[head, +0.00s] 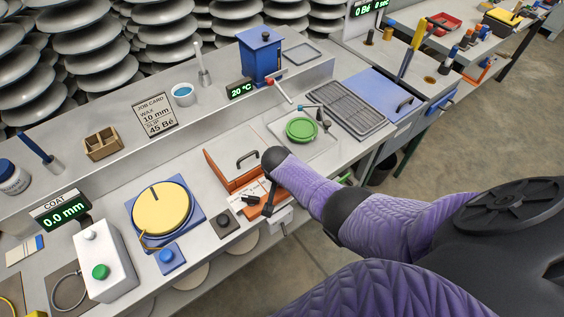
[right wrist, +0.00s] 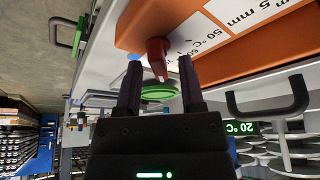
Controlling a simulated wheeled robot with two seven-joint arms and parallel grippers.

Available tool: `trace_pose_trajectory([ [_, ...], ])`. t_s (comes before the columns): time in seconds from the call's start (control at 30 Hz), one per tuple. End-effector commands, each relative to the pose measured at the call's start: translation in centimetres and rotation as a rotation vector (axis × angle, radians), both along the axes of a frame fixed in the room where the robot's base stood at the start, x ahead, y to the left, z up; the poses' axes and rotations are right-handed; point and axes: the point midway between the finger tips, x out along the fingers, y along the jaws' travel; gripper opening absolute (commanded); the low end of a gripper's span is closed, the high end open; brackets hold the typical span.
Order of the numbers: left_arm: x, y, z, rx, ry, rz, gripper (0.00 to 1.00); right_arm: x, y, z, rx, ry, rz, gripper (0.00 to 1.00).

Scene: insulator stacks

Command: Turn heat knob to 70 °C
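The heat knob (right wrist: 156,57) is a red pointer-like knob on the front of an orange box (right wrist: 245,62). A white scale beside it shows "50 °C", and other marks are partly hidden. My right gripper (right wrist: 158,72) is open, with one finger on each side of the knob and a visible gap to both. In the head view the orange box (head: 224,170) has a dark handle on top, and my right gripper (head: 262,204) is at its front; the knob is hidden there. A green display (head: 241,90) reads 20 °C. My left gripper is not in view.
A blue container (head: 261,55) with a red-handled lever stands behind. The job card (head: 155,115) reads wax 10 mm, slip 45 Bé.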

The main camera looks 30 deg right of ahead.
Motion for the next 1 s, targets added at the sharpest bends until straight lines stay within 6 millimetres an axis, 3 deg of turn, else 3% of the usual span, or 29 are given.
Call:
trace_pose_trajectory([
  [0.27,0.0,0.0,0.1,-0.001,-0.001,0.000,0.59,-0.1,0.0,0.1,0.000,0.002,0.001,0.53],
  [0.37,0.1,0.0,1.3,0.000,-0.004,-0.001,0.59,-0.3,0.3,1.4,0.001,0.001,0.002,0.53],
  [0.53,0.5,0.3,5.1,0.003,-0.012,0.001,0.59,-1.4,1.3,5.5,0.001,-0.001,0.001,0.53],
  [0.7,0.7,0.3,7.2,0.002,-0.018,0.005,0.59,-2.5,2.2,8.5,0.001,-0.001,0.000,0.53],
  [1.0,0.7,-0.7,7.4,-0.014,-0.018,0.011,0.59,-2.9,2.5,9.1,0.000,0.002,0.001,0.53],
])
